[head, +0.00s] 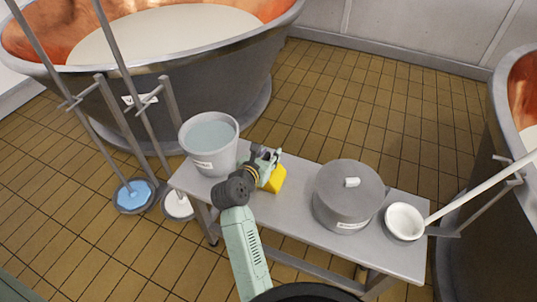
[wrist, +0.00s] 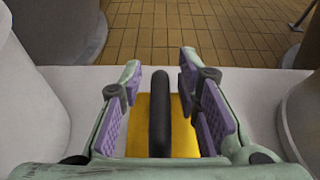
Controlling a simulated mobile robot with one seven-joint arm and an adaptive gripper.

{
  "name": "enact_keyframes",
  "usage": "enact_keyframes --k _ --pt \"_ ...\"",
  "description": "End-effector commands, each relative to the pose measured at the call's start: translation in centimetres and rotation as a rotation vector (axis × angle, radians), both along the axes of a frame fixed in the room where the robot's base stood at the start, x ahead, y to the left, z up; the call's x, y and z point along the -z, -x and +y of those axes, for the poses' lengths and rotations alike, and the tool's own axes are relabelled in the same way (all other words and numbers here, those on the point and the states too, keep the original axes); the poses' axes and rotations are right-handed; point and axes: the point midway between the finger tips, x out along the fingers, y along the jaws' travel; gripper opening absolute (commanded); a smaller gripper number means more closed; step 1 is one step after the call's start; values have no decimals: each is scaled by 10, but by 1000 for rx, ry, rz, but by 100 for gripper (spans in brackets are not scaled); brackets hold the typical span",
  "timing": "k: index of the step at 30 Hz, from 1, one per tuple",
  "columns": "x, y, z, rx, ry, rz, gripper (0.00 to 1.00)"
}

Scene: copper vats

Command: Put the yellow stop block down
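The yellow stop block (head: 275,179) is at the bench, just right of the grey bucket. In the wrist view the yellow block (wrist: 181,135) shows below the fingers, with a black upright handle (wrist: 159,115) between them. My gripper (head: 268,165) is over the block. In the wrist view my gripper (wrist: 158,95) is open, its purple pads standing apart on either side of the handle, with a gap on each side. The block looks to rest on the grey bench (head: 300,221); its underside is hidden.
A bucket of liquid (head: 208,145) stands left of the block. A lidded pot (head: 346,200) and a white dipper (head: 404,222) stand to the right. Copper vats (head: 180,85) flank the bench, with tools leaning at left. Bare bench lies between block and pot.

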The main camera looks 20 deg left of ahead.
Motion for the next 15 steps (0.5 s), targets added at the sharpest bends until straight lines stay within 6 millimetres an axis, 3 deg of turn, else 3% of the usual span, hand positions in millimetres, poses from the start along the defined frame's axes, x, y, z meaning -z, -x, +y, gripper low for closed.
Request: enact_keyframes --k 5,15 --pt "-8 15 1 -2 -1 -2 30" --pt "-36 82 4 -2 -2 -1 30"
